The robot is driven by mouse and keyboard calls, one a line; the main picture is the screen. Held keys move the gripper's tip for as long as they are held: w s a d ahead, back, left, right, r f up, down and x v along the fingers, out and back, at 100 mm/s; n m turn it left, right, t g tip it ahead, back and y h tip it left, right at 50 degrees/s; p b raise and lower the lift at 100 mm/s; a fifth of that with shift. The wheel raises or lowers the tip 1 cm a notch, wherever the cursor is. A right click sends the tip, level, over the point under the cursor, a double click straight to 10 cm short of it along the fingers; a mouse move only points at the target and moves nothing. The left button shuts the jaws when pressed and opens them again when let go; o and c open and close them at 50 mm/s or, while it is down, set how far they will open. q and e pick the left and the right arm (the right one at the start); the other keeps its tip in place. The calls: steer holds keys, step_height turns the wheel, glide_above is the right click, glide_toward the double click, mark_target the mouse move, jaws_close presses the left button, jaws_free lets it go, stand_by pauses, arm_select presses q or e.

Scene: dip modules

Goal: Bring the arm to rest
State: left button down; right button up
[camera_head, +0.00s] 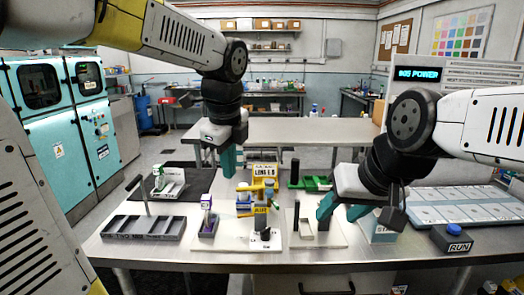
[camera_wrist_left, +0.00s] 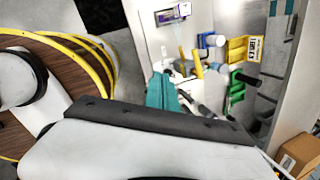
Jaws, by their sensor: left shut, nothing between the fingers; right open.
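My left gripper (camera_head: 228,162) hangs pointing down above the back middle of the near table, its teal fingers together and empty. In the left wrist view the teal fingers (camera_wrist_left: 163,92) also show closed. My right gripper (camera_head: 342,211) is low over the right part of the table, its teal fingers apart. I see nothing held between them.
A grey compartment tray (camera_head: 143,228) lies at the front left of the near table (camera_head: 190,254). A purple-topped fixture (camera_head: 208,217), a green rack (camera_head: 316,183) and a blue RUN button (camera_head: 453,232) stand on it. Another table (camera_head: 290,128) stands behind.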

arm_select(q)
steer(key=s+a+f+n+t+h, duration=0.1)
steer(key=s+a+n, duration=0.2)
steer(key=s+n, duration=0.3)
steer(key=s+a+f+n+t+h, duration=0.1)
steer(key=s+n, duration=0.5)
steer(key=n, duration=1)
steer(key=shift+s+a+f+n+t, duration=0.15)
steer(key=shift+a+f+n+t, duration=0.25)
steer(key=shift+a+f, duration=0.5)
